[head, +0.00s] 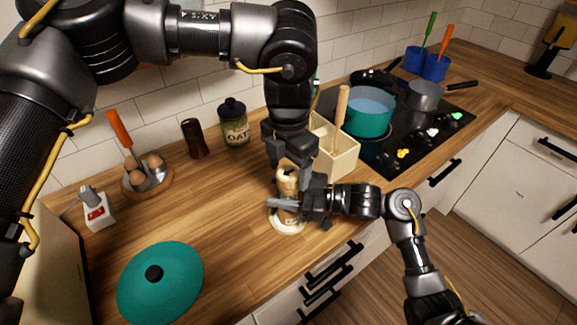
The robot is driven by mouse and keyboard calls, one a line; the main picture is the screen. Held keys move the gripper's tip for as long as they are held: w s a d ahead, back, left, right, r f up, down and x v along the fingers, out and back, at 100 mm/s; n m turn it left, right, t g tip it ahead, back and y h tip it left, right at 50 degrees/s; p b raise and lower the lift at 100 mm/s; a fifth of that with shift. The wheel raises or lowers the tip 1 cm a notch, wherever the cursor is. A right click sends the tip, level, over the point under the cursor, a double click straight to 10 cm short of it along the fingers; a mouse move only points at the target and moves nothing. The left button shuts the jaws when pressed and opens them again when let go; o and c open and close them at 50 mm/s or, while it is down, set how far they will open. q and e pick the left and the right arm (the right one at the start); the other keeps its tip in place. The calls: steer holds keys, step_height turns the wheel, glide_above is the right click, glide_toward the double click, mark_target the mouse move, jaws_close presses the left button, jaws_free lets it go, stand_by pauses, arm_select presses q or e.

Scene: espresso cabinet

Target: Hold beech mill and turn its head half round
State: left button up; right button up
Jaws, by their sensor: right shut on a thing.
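The beech mill (287,184) stands upright near the counter's front edge, on a pale round disc (288,230). Its light wooden head shows above my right gripper (287,204), which comes in from the right and is shut on the mill's body. My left gripper (289,163) points straight down from above, right at the mill's head. The picture does not show whether its fingers are open or touching the head. Much of the mill's body is hidden behind the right fingers.
A pale wooden box (340,158) with a wooden utensil stands close behind the mill. A dark brown mill (194,138) and an oat jar (234,125) stand by the wall. A teal lid (160,285) lies at front left. The counter between is clear.

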mark_target(289, 172)
arm_select(q)
step_height(289, 172, up, 12)
stand_by(0.6)
arm_select(e)
steer(key=o, duration=1.4)
steer(key=s+d, duration=0.2)
steer(key=d, duration=0.9)
steer(key=shift+d, duration=0.4)
